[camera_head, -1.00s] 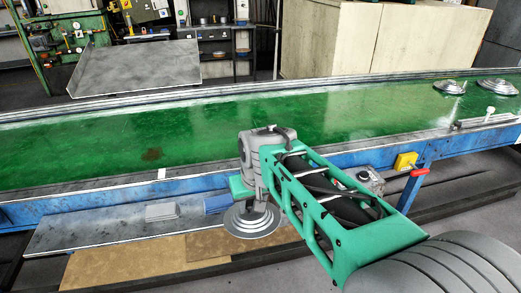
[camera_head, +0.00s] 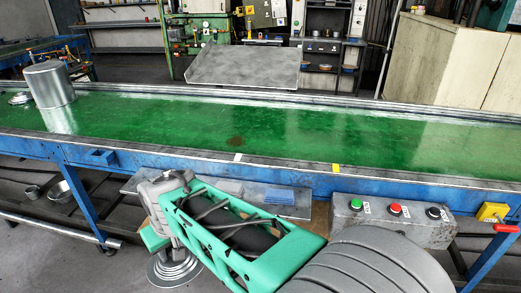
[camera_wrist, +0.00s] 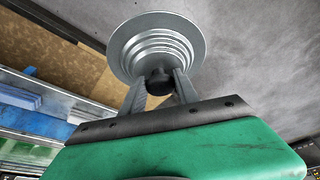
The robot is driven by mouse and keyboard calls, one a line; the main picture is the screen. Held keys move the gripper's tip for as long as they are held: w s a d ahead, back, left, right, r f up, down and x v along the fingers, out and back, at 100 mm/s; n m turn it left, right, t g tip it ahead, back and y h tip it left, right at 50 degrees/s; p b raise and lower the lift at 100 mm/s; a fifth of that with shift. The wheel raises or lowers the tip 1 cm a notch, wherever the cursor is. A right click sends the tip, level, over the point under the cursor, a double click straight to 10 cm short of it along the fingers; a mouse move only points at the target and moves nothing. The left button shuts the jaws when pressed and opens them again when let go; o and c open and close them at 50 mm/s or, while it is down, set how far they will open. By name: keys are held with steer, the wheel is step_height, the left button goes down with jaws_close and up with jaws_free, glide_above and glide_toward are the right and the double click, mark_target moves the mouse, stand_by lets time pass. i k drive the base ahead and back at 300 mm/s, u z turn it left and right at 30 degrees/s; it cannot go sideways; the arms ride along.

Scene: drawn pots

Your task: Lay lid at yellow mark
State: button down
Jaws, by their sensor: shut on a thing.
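My gripper (camera_wrist: 160,90) is shut on the dark knob of a round grey metal lid (camera_wrist: 153,46) with stepped rings. In the head view the lid (camera_head: 172,271) hangs roughly level below my wrist, in front of the green-topped conveyor and lower than its top. My fingers are hidden there by the wrist. The yellow mark (camera_head: 335,168) is a small patch on the conveyor's near rim, up and to the right of the lid. A white mark (camera_head: 238,157) is on the same rim, left of the yellow one.
A tall metal pot (camera_head: 48,85) stands on the conveyor (camera_head: 300,130) at the far left, with a small lid-like item (camera_head: 19,98) beside it. The belt behind both marks is clear. A button box (camera_head: 394,220) and a yellow box with a red handle (camera_head: 492,212) are at the near side.

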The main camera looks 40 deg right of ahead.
mark_target(331, 151)
steer(key=u, duration=2.4)
steer(key=k, duration=1.7)
steer(key=z, duration=1.45)
steer(key=i, duration=0.5)
